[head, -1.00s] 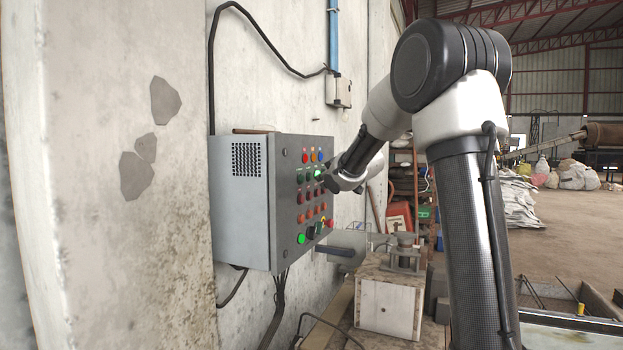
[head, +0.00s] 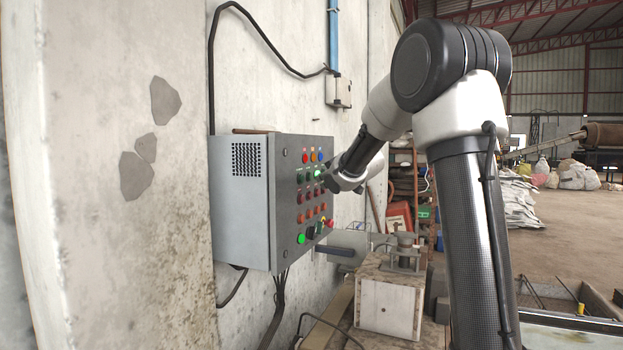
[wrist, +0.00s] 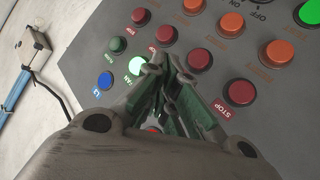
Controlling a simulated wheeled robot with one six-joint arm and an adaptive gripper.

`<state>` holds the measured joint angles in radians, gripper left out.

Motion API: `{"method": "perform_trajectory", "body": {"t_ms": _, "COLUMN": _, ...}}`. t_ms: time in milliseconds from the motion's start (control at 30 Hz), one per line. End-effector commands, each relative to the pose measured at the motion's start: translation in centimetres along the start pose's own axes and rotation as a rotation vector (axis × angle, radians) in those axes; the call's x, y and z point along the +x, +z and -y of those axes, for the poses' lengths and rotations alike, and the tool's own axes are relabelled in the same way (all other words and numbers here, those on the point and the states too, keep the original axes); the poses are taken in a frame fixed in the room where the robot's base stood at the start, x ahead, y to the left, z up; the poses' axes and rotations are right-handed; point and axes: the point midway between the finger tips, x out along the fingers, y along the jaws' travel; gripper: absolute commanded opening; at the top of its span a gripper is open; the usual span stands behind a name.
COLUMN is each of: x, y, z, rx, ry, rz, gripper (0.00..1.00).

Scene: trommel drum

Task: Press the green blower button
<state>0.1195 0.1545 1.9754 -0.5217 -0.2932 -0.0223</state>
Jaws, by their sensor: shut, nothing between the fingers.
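The grey control panel (head: 280,200) is mounted on the wall, with rows of coloured buttons on its face. A lit green button (head: 317,173) is in an upper row, beside dark green ones. In the wrist view the lit green button (wrist: 136,65) lies just left of my fingertips, with a label that seems to read FAN. A dark green button (wrist: 118,44) is up and left of it. I cannot read which button is marked blower. My gripper (wrist: 163,67) is shut and empty, pointing at the panel. Its fingers hide part of the button rows; contact cannot be told.
Red and orange buttons (wrist: 278,53) lie right of my fingers, including a red one marked STOP (wrist: 241,92). A blue lamp (wrist: 105,80) is at the left. A bench with a white box (head: 388,308) stands below the panel.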

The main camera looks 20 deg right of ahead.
Motion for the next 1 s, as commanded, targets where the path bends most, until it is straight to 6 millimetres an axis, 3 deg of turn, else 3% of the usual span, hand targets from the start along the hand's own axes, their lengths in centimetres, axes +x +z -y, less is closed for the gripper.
{"method": "perform_trajectory", "body": {"t_ms": 1000, "x": 0.81, "y": -0.64, "z": 0.59, "rx": -0.001, "ry": 0.000, "rz": 0.000, "gripper": 0.00}}
